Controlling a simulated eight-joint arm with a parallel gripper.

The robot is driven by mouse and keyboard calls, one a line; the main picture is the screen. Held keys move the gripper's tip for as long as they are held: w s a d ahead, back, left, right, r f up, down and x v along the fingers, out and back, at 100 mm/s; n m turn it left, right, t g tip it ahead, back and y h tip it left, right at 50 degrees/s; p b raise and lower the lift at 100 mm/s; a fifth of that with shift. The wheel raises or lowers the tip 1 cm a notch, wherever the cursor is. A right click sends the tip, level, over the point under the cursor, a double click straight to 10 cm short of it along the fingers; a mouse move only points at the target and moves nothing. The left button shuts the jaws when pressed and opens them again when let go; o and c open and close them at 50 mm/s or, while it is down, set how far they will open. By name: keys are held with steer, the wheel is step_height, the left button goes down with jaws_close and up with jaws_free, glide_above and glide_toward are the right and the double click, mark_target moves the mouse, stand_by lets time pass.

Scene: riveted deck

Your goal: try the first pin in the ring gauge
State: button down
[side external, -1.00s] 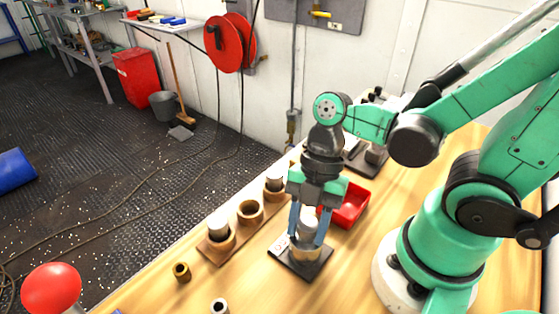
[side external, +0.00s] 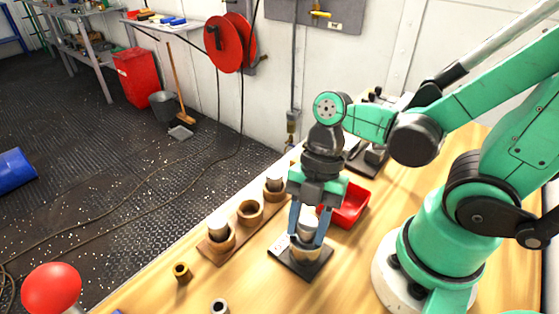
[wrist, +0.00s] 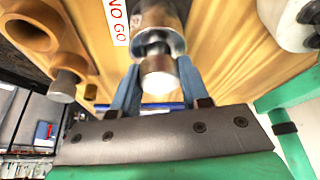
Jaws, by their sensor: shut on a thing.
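My gripper (side external: 308,240) points down over the ring gauge, its blue fingers closed on a pale metal pin (side external: 308,226). The wrist view also shows the pin (wrist: 157,78) between the fingers, in line with the ring. The ring gauge (side external: 306,254) is a metal ring on a dark square base (side external: 296,266); the wrist view shows its rim (wrist: 172,42). The pin's lower end is at the ring's mouth; how deep it sits, I cannot tell. A wooden pin rack (side external: 232,238) holds two pins (side external: 219,226) (side external: 274,180) with an empty socket between them.
A red tray (side external: 350,206) stands behind the gauge, close to my gripper. A "NO GO" label (wrist: 117,20) lies beside the ring. Small bushings (side external: 181,272) (side external: 219,306) stand on the wooden bench toward the front. A red ball-shaped knob (side external: 52,288) is at lower left.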

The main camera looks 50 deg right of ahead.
mark_target(308, 223)
steer(key=shift+r, duration=2.75)
